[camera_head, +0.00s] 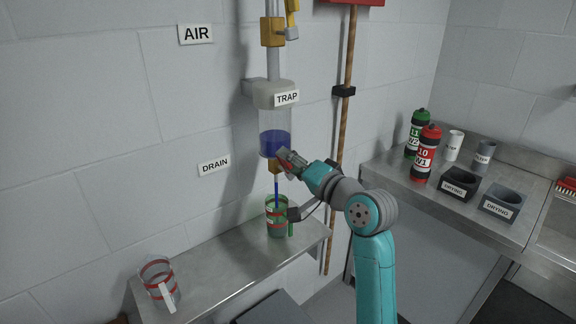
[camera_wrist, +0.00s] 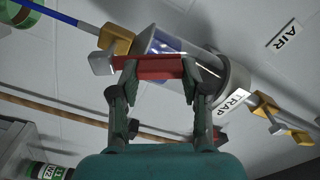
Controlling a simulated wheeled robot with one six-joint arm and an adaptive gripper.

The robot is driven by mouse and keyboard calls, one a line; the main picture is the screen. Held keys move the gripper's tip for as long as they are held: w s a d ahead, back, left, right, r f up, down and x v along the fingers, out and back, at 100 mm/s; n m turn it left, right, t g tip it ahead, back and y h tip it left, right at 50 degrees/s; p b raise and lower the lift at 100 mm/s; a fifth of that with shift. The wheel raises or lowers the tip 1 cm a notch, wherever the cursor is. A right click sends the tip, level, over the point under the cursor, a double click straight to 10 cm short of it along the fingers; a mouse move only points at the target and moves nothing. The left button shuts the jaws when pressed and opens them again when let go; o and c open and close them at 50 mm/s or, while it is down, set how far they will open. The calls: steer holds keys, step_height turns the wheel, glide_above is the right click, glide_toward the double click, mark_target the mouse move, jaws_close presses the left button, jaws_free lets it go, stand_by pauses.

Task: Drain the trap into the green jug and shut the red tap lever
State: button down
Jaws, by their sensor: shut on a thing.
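The trap (camera_head: 272,118) is a clear cylinder under a pale cap on the wall, with blue liquid in its lower part. A thin blue stream (camera_head: 276,186) runs down from the brass drain fitting (camera_head: 274,166) into the green jug (camera_head: 276,204), which stands on the steel shelf. The stream also shows in the wrist view (camera_wrist: 52,12). My gripper (camera_wrist: 156,72) is shut on the red tap lever (camera_wrist: 150,66), beside the brass fitting (camera_wrist: 116,40) under the trap. In the head view, my gripper (camera_head: 288,163) hides much of the lever. The liquid level in the jug is hard to read.
A clear jug with red bands (camera_head: 159,282) stands at the shelf's left end. A wooden pole (camera_head: 343,130) is right of the trap. The right counter holds red (camera_head: 425,154) and green bottles (camera_head: 414,136), cups and dark drying boxes (camera_head: 459,184). The middle of the shelf (camera_head: 222,268) is clear.

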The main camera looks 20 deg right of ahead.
steer(key=shift+d, duration=0.15)
stand_by(0.4)
steer(key=c, duration=0.5)
jaws_free()
steer(key=shift+c, duration=0.2)
steer(key=v, duration=1.2)
